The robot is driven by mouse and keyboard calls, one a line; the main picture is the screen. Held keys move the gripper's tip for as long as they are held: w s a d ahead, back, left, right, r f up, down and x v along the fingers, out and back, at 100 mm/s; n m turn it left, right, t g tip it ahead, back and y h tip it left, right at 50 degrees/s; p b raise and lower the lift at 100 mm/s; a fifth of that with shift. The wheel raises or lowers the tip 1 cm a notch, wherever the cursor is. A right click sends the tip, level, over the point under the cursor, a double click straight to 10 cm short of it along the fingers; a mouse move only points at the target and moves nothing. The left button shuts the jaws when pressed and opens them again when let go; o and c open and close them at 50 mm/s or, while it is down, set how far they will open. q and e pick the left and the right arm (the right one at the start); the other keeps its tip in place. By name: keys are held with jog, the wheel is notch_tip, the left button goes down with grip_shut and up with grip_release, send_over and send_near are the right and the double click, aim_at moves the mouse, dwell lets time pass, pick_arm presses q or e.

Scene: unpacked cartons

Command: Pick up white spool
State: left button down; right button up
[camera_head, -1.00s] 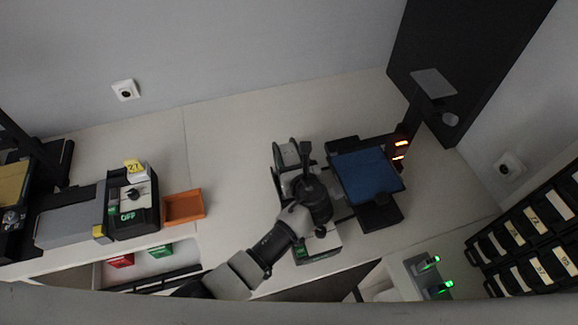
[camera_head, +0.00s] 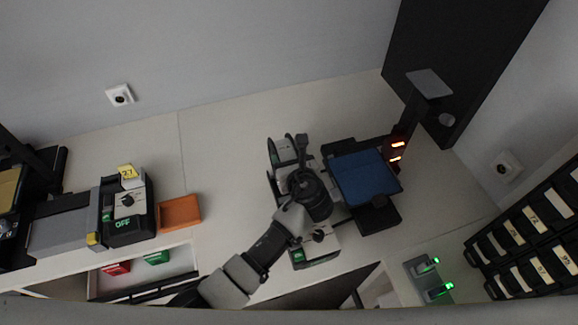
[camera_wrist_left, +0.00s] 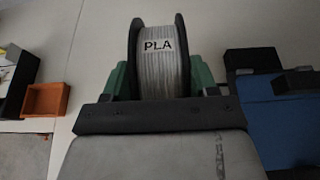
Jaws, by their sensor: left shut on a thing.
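The white spool (camera_wrist_left: 160,62) has black side flanges and a "PLA" label. In the left wrist view it stands upright between green finger pads. In the head view the spool (camera_head: 284,150) is partly hidden behind my left gripper (camera_head: 299,152), beside the blue-bedded machine. My left gripper (camera_wrist_left: 158,84) is shut on the spool; its fingertips are partly hidden behind the black palm edge. I cannot tell whether the spool is clear of its support. My right gripper is not in view.
A machine with a blue plate (camera_head: 365,176) stands close on the right of the spool. An orange bin (camera_head: 180,213) and a grey machine with an OFF label (camera_head: 125,222) stand to the left. Black drawers (camera_head: 530,235) are at the right. The table behind is clear.

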pick_arm(q)
jog(key=s+a+b, duration=0.2)
jog(key=a, duration=0.6)
jog(key=s+a+b, duration=0.2)
jog(key=s+a, duration=0.1)
jog(key=a, duration=0.6)
jog(key=shift+s+r, duration=0.3)
